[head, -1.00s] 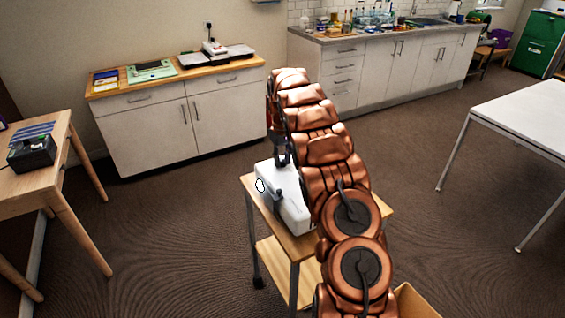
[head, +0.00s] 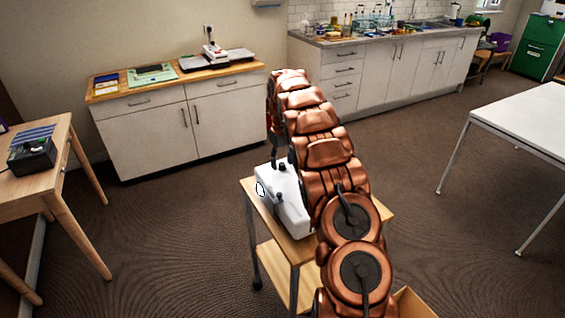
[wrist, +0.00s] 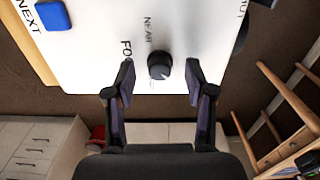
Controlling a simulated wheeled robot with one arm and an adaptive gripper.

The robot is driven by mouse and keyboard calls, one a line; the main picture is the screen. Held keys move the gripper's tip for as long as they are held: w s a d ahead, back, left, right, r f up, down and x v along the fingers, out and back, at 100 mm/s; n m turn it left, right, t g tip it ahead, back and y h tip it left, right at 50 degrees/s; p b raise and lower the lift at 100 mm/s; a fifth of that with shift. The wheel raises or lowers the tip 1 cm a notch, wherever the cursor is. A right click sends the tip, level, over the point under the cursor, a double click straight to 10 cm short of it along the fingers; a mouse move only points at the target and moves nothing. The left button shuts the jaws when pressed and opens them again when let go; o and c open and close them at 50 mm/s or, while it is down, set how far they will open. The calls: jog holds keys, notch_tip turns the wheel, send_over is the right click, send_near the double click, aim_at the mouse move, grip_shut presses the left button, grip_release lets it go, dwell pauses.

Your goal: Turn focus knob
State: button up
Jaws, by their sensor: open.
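The focus knob (wrist: 159,66) is a small dark round knob with a pale mark, on the white device's panel beside partly visible lettering "FO" and "NEAR". My gripper (wrist: 160,74) is open, with one dark finger on each side of the knob and a gap on both sides. The fingers look apart from the knob; their height over the panel is hard to tell. In the head view the white device (head: 291,214) stands on a small wooden cart, partly hidden by my copper arm.
A blue button (wrist: 52,15) sits on the panel near the "NEXT" lettering. The cart (head: 302,248) has a lower shelf. A wooden table (head: 50,160) stands at the left, a white table (head: 525,105) at the right. Cabinets line the back wall; the floor between is open.

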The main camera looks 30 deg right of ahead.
aim_at(282, 164)
notch_tip(282, 164, up, 11)
dwell(0.6)
jog(key=shift+r, duration=0.1)
dwell(0.4)
jog(key=s+a+r+g, duration=0.1)
jog(key=s+a+r, duration=0.3)
jog(key=s+a, duration=0.5)
jog(key=s+a+r, duration=0.4)
jog(key=s+a, duration=0.5)
jog(key=s+a+f, duration=0.2)
jog(key=s+a, duration=0.1)
jog(key=s, duration=0.6)
jog(key=s+a+f, duration=0.3)
jog(key=s, duration=0.7)
jog(key=s+a+f, duration=0.3)
jog(key=s+a, duration=0.1)
jog(key=s, duration=0.6)
jog(key=shift+s+f+n+g, duration=0.15)
jog(key=shift+s+n+g, duration=0.15)
jog(key=shift+g, duration=0.1)
